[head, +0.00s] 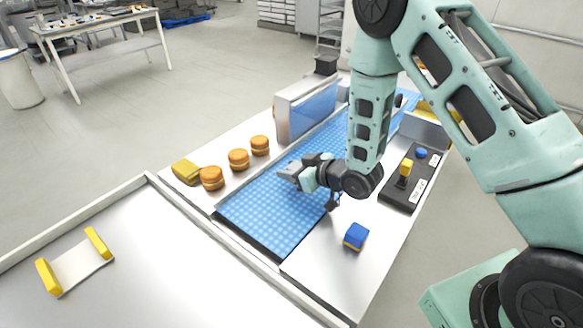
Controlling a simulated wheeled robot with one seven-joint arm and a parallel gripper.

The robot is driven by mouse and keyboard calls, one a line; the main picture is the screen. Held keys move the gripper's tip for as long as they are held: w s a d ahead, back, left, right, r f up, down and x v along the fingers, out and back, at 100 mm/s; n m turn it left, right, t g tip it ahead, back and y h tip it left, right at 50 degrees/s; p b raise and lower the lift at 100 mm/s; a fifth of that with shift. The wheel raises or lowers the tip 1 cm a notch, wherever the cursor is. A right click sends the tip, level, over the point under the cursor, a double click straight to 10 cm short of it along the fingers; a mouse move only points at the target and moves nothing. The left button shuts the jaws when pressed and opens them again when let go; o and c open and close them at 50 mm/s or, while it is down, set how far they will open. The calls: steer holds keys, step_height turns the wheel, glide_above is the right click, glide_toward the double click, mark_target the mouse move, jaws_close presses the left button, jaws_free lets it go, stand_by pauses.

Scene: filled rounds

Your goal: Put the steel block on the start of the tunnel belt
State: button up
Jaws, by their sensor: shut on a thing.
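My gripper (302,173) is over the near half of the blue tunnel belt (265,218), in front of the tunnel. It is shut on the steel block (289,170), a small grey block at its tips. The fingers partly cover the block, and I cannot tell whether it touches the belt or hangs just above it. The belt is a blue dotted strip that runs away from the near edge to the tunnel (292,115), a silver housing with a blue front. My arm hides part of the belt's far stretch.
Several orange-brown filled rounds (239,159) and a yellow sponge-like block (186,171) lie left of the belt. A blue and yellow block (356,236) stands to its right. A dark control panel (402,185) with a yellow lever is farther right. The belt's near end is clear.

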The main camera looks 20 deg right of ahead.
steer(key=shift+f+b, duration=0.4)
steer(key=shift+b, duration=0.1)
steer(key=shift+f, duration=0.2)
steer(key=o, duration=1.3)
steer(key=shift+s+f, duration=0.1)
steer(key=shift+f, duration=0.05)
